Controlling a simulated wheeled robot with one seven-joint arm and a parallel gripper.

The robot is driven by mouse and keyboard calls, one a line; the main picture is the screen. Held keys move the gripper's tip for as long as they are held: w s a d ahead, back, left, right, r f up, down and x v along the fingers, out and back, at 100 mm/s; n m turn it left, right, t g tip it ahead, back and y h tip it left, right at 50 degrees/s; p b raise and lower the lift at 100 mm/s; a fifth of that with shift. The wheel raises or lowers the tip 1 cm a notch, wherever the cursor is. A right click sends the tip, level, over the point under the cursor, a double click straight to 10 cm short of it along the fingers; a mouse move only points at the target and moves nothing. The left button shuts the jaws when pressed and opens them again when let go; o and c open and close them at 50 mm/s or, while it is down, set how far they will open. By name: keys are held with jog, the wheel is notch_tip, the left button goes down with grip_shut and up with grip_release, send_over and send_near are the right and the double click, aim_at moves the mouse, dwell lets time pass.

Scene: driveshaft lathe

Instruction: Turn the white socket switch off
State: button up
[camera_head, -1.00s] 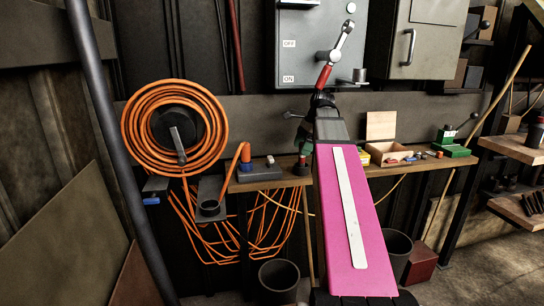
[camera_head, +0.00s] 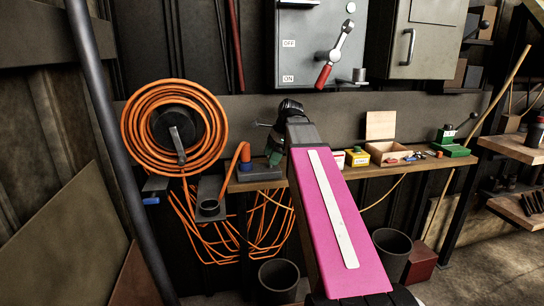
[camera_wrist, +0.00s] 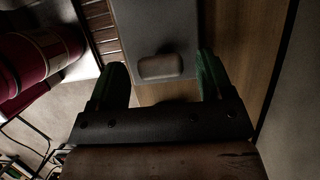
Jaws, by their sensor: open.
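The white socket switch shows in the wrist view as a pale, rounded rocker (camera_wrist: 160,67) on the end of a grey box (camera_wrist: 155,25). My gripper (camera_wrist: 157,70) is open, with its green fingers apart on either side of the rocker and nothing held between them. In the head view my gripper (camera_head: 273,156) is over the shelf, at the right end of the grey-blue box (camera_head: 258,174). It hides the white switch there. I cannot tell whether the fingers touch the box, or which way the rocker is tipped.
The wooden shelf (camera_head: 425,165) also holds a yellow box (camera_head: 384,152), an open wooden box (camera_head: 390,140) and a green item (camera_head: 452,150). A coiled orange hose (camera_head: 140,128) hangs left. A red-handled lever (camera_head: 324,75) is on the panel above.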

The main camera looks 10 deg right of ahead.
jog(key=c, duration=0.9)
jog(key=shift+m, duration=0.3)
jog(key=m, duration=0.1)
jog(key=m+t, duration=0.1)
jog(key=shift+s+m, duration=0.2)
jog(key=shift+m, duration=0.2)
jog(key=m+t, duration=0.1)
jog(key=m, duration=0.1)
jog(key=m+t, duration=0.1)
jog(key=m, duration=0.1)
jog(key=shift+s+a+m+h, duration=0.1)
jog(key=shift+m+h, duration=0.2)
jog(key=shift+h, duration=0.1)
jog(key=m, duration=0.2)
jog(key=m+t+h, duration=0.1)
jog(key=m, duration=0.1)
jog(key=shift+a+h, duration=0.1)
jog(key=shift+h, duration=0.2)
jog(key=shift+m+h, duration=0.7)
jog(key=shift+m, duration=1.4)
